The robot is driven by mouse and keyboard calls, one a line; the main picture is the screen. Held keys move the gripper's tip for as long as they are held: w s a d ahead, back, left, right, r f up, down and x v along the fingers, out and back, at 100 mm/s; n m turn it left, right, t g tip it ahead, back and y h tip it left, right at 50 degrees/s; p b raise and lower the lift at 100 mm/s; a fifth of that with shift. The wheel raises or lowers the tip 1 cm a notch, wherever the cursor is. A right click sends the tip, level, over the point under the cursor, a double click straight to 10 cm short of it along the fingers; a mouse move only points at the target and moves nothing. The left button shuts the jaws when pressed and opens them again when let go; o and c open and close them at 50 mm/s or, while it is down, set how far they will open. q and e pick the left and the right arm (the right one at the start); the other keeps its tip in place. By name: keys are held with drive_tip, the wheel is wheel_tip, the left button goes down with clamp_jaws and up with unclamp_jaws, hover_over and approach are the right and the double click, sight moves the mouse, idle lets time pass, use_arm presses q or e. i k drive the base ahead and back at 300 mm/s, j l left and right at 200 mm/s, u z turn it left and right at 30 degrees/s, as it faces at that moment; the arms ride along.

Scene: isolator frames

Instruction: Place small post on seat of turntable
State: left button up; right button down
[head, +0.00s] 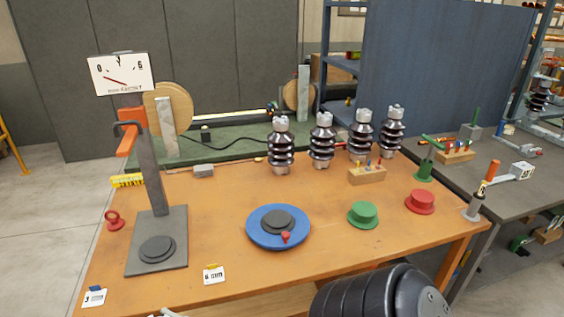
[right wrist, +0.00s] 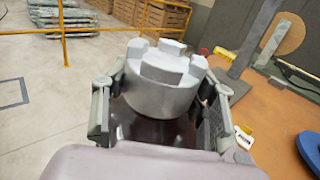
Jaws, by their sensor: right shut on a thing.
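The turntable (head: 252,227) is a blue disc on the orange table. Its dark grey round seat (head: 277,220) is bare, with a red pointer at the front. In the right wrist view my right gripper (right wrist: 163,100) is shut on a post with a notched grey cap (right wrist: 160,92) and a dark brown body, one finger on each side. The post's lower part is hidden. In the head view a large black ribbed shape lies at the bottom edge; I cannot tell whether it is the post or my arm. My left gripper is not clearly in view.
Several dark ribbed insulators (head: 281,150) stand at the table's back. A green (head: 363,215) and a red (head: 420,202) stepped disc lie right of the turntable. A grey stand (head: 150,170) with a dial rises at left. A number card (head: 214,275) lies in front. A blue partition stands behind.

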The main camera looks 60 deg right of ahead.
sight(277, 217)
drive_tip(key=k+l+u, duration=0.1)
drive_tip(key=k+l, duration=0.7)
